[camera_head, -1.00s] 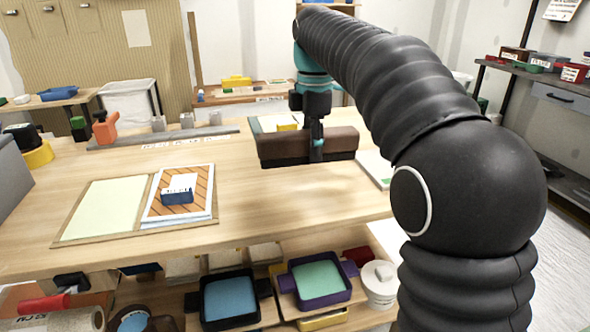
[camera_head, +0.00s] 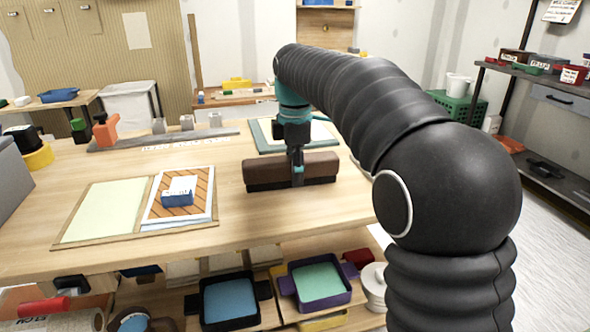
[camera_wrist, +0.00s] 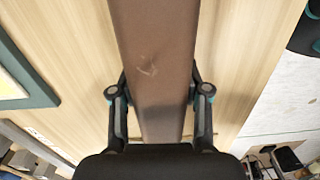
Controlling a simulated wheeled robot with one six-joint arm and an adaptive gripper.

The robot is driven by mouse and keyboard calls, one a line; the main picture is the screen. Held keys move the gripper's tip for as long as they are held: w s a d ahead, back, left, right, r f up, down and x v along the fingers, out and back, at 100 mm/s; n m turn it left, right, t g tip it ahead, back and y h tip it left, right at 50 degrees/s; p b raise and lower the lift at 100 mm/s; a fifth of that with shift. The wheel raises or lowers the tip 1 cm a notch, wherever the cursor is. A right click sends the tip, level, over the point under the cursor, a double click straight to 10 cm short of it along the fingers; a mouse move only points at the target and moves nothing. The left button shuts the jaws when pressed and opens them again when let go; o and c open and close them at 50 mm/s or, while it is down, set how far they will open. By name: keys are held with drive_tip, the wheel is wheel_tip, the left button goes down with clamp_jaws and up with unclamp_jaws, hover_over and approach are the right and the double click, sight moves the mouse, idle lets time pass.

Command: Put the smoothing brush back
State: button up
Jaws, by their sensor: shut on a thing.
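The smoothing brush (camera_head: 262,172) has a long brown handle block with a dark strip along its underside. My gripper (camera_head: 298,175) is shut across the middle of it from above and holds it level over the right part of the workbench. I cannot tell whether its underside touches the wood. In the wrist view the brown block (camera_wrist: 155,60) runs lengthwise between the two fingers of my gripper (camera_wrist: 160,95).
A grey rail (camera_head: 160,138) with small blocks lies at the bench's back left, white lettering before it. A board (camera_head: 105,210) with sheets and a blue-and-white block (camera_head: 178,192) lies left. A teal-edged board (camera_head: 262,138) lies behind the brush. Trays (camera_head: 230,300) stand below.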

drive_tip(key=o, duration=1.2)
drive_tip(key=shift+c, duration=0.2)
drive_tip(key=shift+f, duration=0.1)
drive_tip(key=shift+f+b, duration=0.15)
drive_tip(key=shift+b, duration=0.2)
drive_tip(key=r, duration=0.4)
drive_tip(key=r+p, duration=0.1)
drive_tip(key=r, duration=0.3)
drive_tip(key=w+r, duration=0.1)
drive_tip(key=r, duration=0.3)
drive_tip(key=shift+a+r, duration=0.25)
drive_tip(key=shift+r, duration=0.1)
drive_tip(key=shift+s+r, duration=0.1)
drive_tip(key=shift+r, duration=0.55)
drive_tip(key=shift+d, duration=0.1)
